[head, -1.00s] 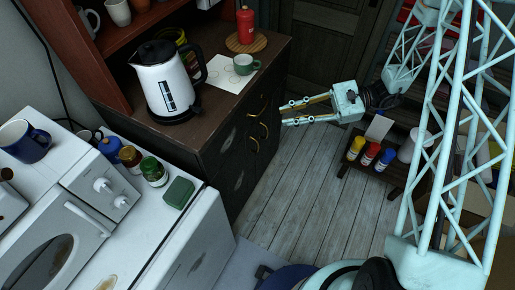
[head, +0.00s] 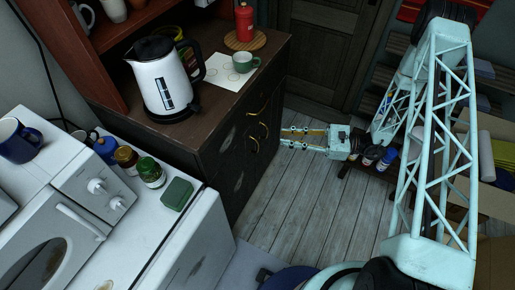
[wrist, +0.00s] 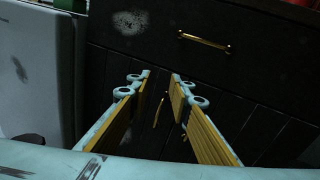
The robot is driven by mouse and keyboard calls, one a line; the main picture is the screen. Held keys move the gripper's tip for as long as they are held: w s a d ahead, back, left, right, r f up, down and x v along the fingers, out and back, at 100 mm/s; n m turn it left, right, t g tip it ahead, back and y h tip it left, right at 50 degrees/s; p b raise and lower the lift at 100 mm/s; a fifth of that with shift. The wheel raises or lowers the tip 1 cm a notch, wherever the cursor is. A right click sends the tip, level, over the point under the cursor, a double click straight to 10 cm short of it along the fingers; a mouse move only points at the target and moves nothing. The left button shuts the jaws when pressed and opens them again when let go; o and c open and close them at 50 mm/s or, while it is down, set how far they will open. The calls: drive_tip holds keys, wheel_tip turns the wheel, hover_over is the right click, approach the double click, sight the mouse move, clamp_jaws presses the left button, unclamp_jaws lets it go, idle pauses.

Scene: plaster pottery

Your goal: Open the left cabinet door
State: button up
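The dark wooden cabinet (head: 226,150) stands at the middle of the head view, with a brass drawer handle (head: 262,104) above two brass door handles. The left door's handle (head: 254,146) shows in the head view and also between my fingers in the wrist view (wrist: 159,112). The left door looks shut. My gripper (head: 283,138) is in front of the doors, level with their handles, its fingers pointing at the cabinet. In the wrist view my gripper (wrist: 160,75) is open and empty, and I see no contact with the handle. The right door's handle is partly hidden by my right finger.
A white stove (head: 165,235) with jars stands to the left of the cabinet. A kettle (head: 165,85), a green cup (head: 243,63) and a red bottle (head: 244,24) stand on the cabinet top. The plank floor (head: 290,205) before the doors is clear.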

sight(258, 147)
wheel_tip(258, 147, down, 14)
drive_tip(key=m+t+b, duration=0.1)
drive_tip(key=m+t, duration=0.2)
drive_tip(key=m, duration=0.1)
drive_tip(key=shift+s+d+r+t+h+b, duration=0.2)
drive_tip(key=shift+d+t+h+b, duration=0.1)
drive_tip(key=shift+d+t+b, duration=0.1)
drive_tip(key=shift+a, duration=0.1)
drive_tip(key=shift+b+x, duration=0.55)
drive_tip(key=shift+x, duration=6.25)
clamp_jaws()
